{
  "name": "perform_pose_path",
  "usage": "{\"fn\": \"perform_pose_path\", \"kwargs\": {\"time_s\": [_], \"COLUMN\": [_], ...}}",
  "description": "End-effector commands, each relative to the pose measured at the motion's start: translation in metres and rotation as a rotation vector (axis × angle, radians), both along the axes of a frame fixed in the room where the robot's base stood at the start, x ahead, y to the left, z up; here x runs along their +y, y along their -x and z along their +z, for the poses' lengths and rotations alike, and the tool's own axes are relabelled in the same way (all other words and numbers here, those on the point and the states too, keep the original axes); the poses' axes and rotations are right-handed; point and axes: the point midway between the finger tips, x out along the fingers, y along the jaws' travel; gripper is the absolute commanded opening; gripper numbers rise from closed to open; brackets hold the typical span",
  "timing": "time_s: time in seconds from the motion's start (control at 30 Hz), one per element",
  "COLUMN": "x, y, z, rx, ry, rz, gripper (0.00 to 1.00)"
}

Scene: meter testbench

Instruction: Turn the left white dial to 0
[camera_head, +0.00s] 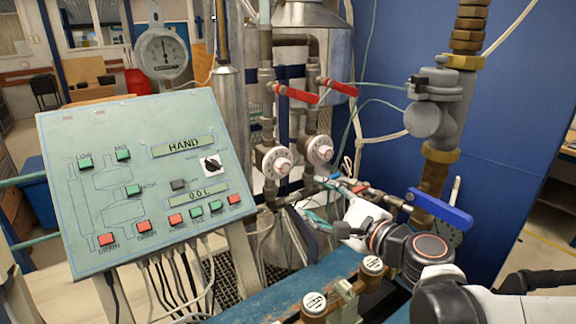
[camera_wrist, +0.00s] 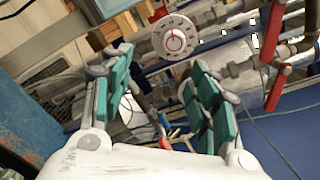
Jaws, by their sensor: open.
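The left white dial (camera_head: 277,162) is a round white knob with a red centre and dark markings, mounted on the pipework right of the control panel. A matching right white dial (camera_head: 320,149) sits beside it. The wrist view shows one white dial (camera_wrist: 175,40) with numbers around a red ring, beyond the fingertips; I cannot tell which of the two it is. My gripper (camera_wrist: 158,72) is open and empty, its teal-padded fingers spread apart below the dial and not touching it. In the head view my gripper is partly hidden among the pipes and my wrist.
A green control panel (camera_head: 140,180) with buttons stands on the left. Red lever handles (camera_head: 297,94) are above the dials. A blue lever (camera_head: 440,208) and a thick grey valve (camera_head: 437,105) are at the right. Pipes and cables crowd the space around the dials.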

Motion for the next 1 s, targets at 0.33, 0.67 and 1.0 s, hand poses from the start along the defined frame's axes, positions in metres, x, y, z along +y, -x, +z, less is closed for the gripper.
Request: {"fn": "perform_pose_path", "kwargs": {"time_s": [0.33,0.67,1.0], "x": [0.0,0.035,0.064], "y": [-0.022,-0.072,-0.117], "z": [0.008,0.006,0.007], "rx": [0.032,0.031,0.031], "ry": [-0.187,-0.184,-0.183], "rz": [-0.03,-0.029,-0.031], "gripper": [0.54,0.54,0.54]}}
